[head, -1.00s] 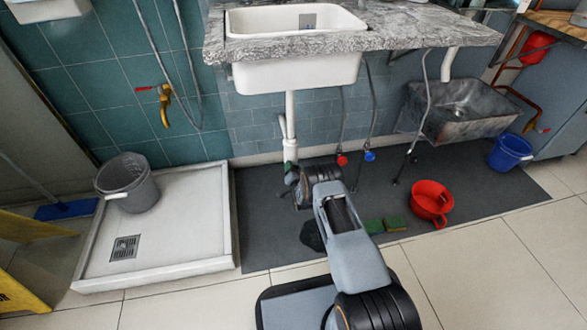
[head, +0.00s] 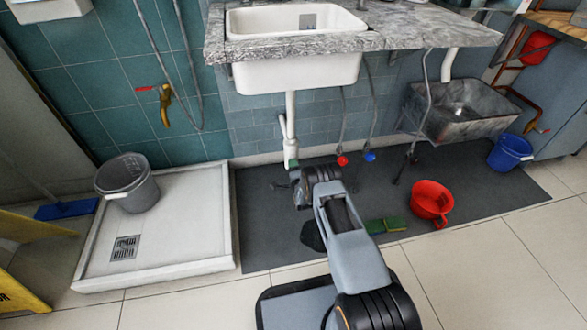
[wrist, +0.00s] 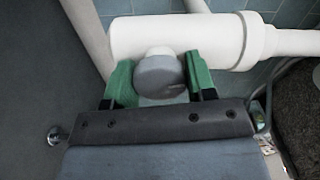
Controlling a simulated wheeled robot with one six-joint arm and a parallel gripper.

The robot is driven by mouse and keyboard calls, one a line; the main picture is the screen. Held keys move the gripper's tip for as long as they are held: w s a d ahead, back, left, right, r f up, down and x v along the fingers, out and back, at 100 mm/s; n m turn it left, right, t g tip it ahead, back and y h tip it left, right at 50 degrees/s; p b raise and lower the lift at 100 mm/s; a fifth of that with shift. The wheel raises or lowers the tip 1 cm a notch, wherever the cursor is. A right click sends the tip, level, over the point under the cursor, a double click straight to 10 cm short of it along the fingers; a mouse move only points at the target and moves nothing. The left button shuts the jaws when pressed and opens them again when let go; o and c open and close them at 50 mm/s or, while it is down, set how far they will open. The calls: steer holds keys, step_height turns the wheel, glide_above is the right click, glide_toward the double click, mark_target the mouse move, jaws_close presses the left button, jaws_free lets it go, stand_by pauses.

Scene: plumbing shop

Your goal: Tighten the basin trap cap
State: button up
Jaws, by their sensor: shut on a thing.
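The white basin trap (wrist: 180,40) crosses the top of the wrist view and joins a wider white collar (wrist: 258,40). The grey round cap (wrist: 160,75) sits on the trap's near side. My gripper (wrist: 160,82) has its green fingers on either side of the cap and is shut on it. In the head view the basin's drain pipe (head: 290,120) comes down below the white basin (head: 297,75). My gripper (head: 292,165) is at its lower end, and the cap is too small to make out there.
A grey bucket (head: 128,182) stands in the shower tray (head: 190,230) at left. A steel sink (head: 460,108) and blue bucket (head: 509,152) are at right.

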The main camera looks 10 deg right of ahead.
steer(key=shift+m, duration=0.4)
steer(key=o, duration=0.9)
steer(key=s+p, duration=0.6)
steer(key=s, duration=0.7)
steer(key=shift+s, duration=0.4)
